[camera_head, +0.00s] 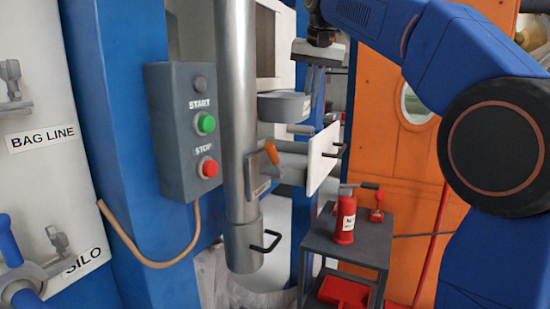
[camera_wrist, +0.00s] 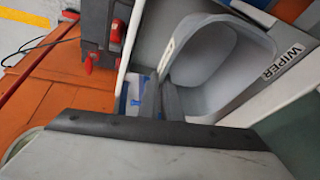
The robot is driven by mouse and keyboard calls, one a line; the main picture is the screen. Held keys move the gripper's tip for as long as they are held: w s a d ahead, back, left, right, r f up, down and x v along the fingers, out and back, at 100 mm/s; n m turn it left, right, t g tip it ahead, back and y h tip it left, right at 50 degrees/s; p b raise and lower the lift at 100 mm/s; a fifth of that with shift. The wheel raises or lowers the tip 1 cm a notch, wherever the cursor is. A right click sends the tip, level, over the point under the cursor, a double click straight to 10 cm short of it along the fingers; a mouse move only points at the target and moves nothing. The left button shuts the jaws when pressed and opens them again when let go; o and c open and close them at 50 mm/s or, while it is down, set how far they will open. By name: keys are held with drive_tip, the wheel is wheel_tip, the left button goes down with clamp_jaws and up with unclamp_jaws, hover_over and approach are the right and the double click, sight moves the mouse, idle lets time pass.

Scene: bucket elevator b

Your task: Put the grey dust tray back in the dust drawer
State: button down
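The grey dust tray (camera_head: 284,106) is a rounded, open-topped container, seen beside the metal pipe in the head view. It fills the upper middle of the wrist view (camera_wrist: 212,60), where I look into its hollow. My gripper (camera_head: 313,85) points down at the tray's right end. In the wrist view its dark fingers (camera_wrist: 162,100) stand close together at the tray's near wall and appear shut on it. Below the tray in the head view is a white panel (camera_head: 322,156) with a black handle, which looks like the dust drawer's front. The drawer's inside is hidden.
The vertical metal pipe (camera_head: 237,130) with an orange lever (camera_head: 271,153) stands left of the tray. A grey START/STOP box (camera_head: 183,132) is further left. A WIPER label (camera_wrist: 283,63) shows beside the tray.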

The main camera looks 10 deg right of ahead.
drive_tip(key=shift+w+f, duration=0.2)
drive_tip(key=shift+f, duration=0.1)
wheel_tip(320, 180, down, 13)
drive_tip(key=shift+w+a+f, duration=0.1)
drive_tip(key=shift+w, duration=1.8)
drive_tip(key=shift+w+f, duration=0.15)
drive_tip(key=shift+f, duration=0.4)
drive_tip(key=shift+f, duration=0.15)
drive_tip(key=c, duration=2)
unclamp_jaws()
